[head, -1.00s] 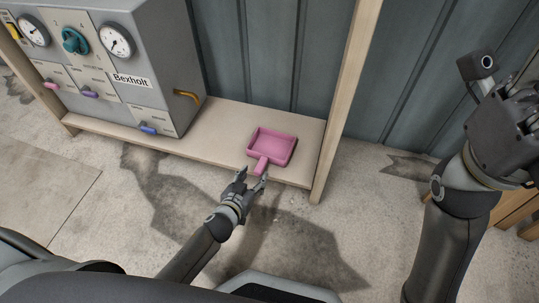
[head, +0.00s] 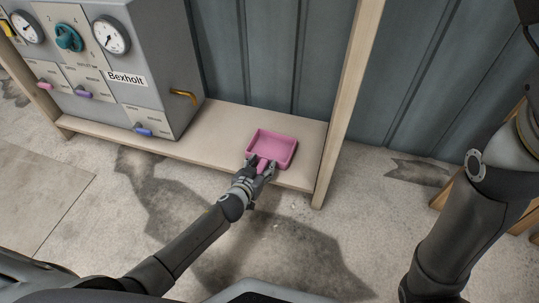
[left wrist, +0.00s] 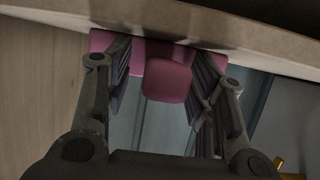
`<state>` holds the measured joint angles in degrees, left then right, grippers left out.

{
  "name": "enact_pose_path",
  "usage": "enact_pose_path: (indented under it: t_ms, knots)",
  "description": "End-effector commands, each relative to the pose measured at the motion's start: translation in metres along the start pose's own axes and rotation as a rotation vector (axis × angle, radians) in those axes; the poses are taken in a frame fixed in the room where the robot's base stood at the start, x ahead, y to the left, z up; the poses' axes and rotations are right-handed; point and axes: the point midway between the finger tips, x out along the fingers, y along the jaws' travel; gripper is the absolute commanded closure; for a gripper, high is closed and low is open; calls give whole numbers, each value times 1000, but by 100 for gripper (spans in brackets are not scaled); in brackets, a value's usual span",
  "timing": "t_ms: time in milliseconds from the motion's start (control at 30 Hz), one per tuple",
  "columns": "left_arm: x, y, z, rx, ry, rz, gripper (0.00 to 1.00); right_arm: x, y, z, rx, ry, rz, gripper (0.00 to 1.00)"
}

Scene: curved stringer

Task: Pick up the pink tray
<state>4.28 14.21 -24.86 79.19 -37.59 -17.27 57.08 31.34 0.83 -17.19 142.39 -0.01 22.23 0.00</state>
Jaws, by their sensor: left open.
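The pink tray (head: 273,147) lies on the light wooden shelf (head: 219,127), near its right end. Its short handle points toward me over the shelf's front edge. My left gripper (head: 264,166) is at the handle, with its fingers on either side of it. In the left wrist view the tray's handle (left wrist: 167,82) shows between the two open fingers, with gaps on both sides. The tray's body is partly hidden behind the fingers there. My right arm shows at the right of the head view, but its gripper is out of the picture.
A grey control box (head: 131,70) with gauges, a teal knob and coloured levers stands on the shelf to the left. A wooden post (head: 346,105) rises close to the tray's right. The shelf between box and tray is clear.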

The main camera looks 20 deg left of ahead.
Motion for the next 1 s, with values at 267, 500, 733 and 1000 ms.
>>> enact_pose_path:
  t_ms: [267,500,733,1000]
  knots:
    - [0,0,0,0,-1,0,69,0,0,0,0,0,0,60]
    - [-1,0,0,-1,-1,0,100,0,0,0,0,0,0,60]
    - [-1,0,-1,-1,0,0,100,0,0,0,1,0,0,60]
    - [-5,0,-12,-2,1,0,100,5,2,3,2,-4,5,60]
